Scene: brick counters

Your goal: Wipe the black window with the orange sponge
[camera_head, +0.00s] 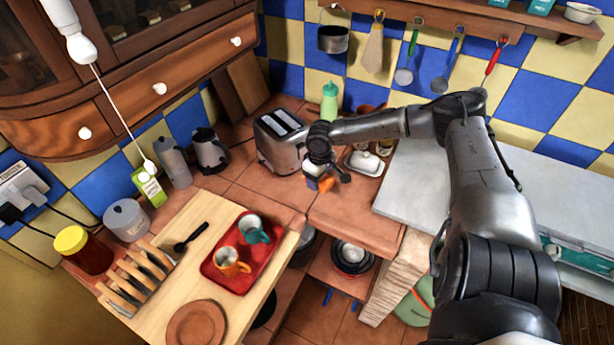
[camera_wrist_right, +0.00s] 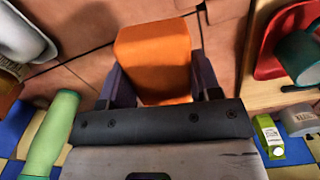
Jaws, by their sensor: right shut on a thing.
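The orange sponge (camera_wrist_right: 153,58) is clamped between the two dark fingers of my right gripper (camera_wrist_right: 155,85) in the right wrist view. In the head view my right gripper (camera_head: 324,177) is over the tiled counter, in front of the toaster, with a bit of orange sponge (camera_head: 326,184) showing. I cannot tell whether the sponge touches the counter. Dark glass panes (camera_head: 140,14) sit in the wooden wall cabinet at the upper left, far from the gripper; they are the only black window-like surface I see. My left gripper is not in view.
A toaster (camera_head: 280,140), a green bottle (camera_head: 330,101) and a white butter dish (camera_head: 364,163) stand near my right gripper. A red tray (camera_head: 242,281) with two cups lies on the wooden board. A white cord hangs at the left. Utensils hang on the back wall.

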